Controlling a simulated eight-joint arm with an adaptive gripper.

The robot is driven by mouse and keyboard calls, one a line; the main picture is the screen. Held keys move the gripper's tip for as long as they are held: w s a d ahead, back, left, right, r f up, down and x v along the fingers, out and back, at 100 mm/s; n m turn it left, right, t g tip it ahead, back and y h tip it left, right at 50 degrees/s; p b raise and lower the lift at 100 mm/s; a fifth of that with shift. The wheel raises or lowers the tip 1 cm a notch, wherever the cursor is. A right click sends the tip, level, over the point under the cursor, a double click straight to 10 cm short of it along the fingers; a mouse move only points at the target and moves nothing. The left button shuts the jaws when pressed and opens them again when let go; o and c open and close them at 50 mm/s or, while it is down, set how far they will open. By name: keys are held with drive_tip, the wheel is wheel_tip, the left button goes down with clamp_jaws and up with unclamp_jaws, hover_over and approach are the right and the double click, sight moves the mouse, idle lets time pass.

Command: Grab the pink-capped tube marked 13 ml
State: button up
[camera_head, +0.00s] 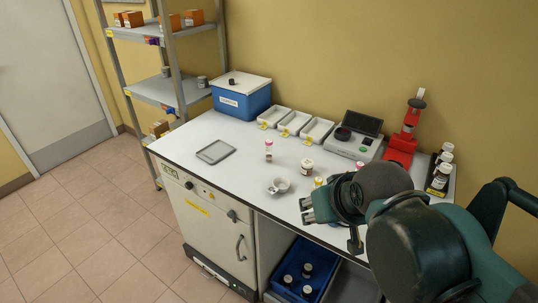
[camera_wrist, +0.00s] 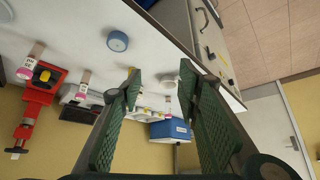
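A small tube with a pink cap (camera_head: 268,150) stands upright on the white bench, left of the middle in the head view. A second pinkish-red cap (camera_head: 359,166) shows just behind my arm. In the tilted wrist view, two clear tubes with pink ends show at the left, one nearer the middle (camera_wrist: 83,84) and one near the edge (camera_wrist: 32,62). I cannot read a 13 ml mark on any of them. My gripper (camera_head: 306,208) is above the bench's front edge. In the wrist view its fingers (camera_wrist: 160,85) are spread apart with nothing between them.
A grey tray (camera_head: 216,152) lies left. White bins (camera_head: 317,131), a scale (camera_head: 355,143), a red device (camera_head: 402,145) and a blue box (camera_head: 241,100) line the back.

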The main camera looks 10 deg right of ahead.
drive_tip(key=w+r+n+g+p, duration=0.3)
drive_tip(key=w+r+n+p, duration=0.6)
drive_tip(key=w, duration=0.5)
drive_tip(key=n+g+p, duration=0.4)
drive_tip(key=n+p, duration=0.6)
drive_tip(key=p, duration=0.2)
hover_over(270, 141)
wheel_tip(270, 141, down, 7)
drive_tip(key=shift+w+f, duration=0.1)
wheel_tip(270, 141, down, 6)
drive_tip(key=shift+r, duration=0.1)
drive_tip(key=shift+f, duration=0.35)
drive_tip(key=shift+f, duration=1.3)
